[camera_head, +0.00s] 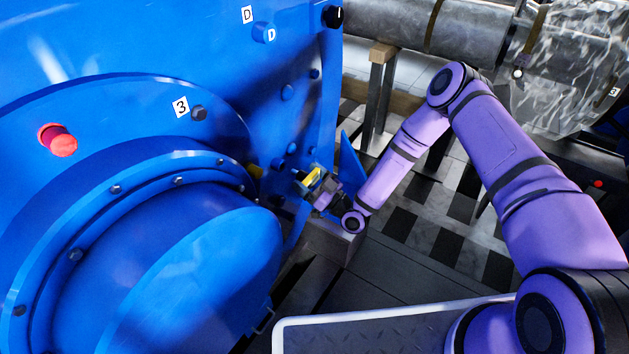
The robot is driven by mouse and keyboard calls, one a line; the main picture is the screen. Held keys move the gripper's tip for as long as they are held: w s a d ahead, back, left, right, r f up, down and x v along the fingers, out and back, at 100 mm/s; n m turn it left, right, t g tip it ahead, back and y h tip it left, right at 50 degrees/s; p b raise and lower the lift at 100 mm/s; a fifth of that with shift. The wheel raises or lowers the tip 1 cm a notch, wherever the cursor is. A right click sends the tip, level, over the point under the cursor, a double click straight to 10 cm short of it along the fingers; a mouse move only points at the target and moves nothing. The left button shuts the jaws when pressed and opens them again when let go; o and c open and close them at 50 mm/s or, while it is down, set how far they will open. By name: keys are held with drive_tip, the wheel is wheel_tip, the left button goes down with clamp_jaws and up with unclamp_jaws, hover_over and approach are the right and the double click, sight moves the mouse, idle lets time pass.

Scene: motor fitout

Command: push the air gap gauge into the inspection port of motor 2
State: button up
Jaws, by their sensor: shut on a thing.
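My gripper (308,184) is at the end of the purple arm, beside the lower right side of the large blue motor (140,105). It is shut on a small yellow thing (312,177), which looks like the air gap gauge. The gauge is small in view and partly covered by the gripper. I cannot tell whether its tip touches the motor or is inside an opening. The inspection port cannot be made out.
A red knob (62,143) sticks out of the motor's left side. A bolted round blue cover (190,290) bulges toward me. Checkered floor (420,215) lies open under my arm.

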sight(292, 170)
drive_tip(key=shift+w+a, duration=0.7)
drive_tip(key=shift+a, duration=0.2)
drive_tip(key=shift+w+a, duration=0.6)
drive_tip(key=shift+a, duration=0.15)
drive_tip(key=shift+w+a, duration=0.55)
drive_tip(key=shift+a, duration=0.2)
idle(1.3)
drive_tip(key=o, duration=0.8)
drive_tip(key=shift+d, duration=0.1)
drive_tip(key=v, duration=1)
drive_tip(key=shift+s+d+f, duration=0.15)
drive_tip(key=shift+s+d, duration=0.1)
drive_tip(key=shift+w, duration=0.1)
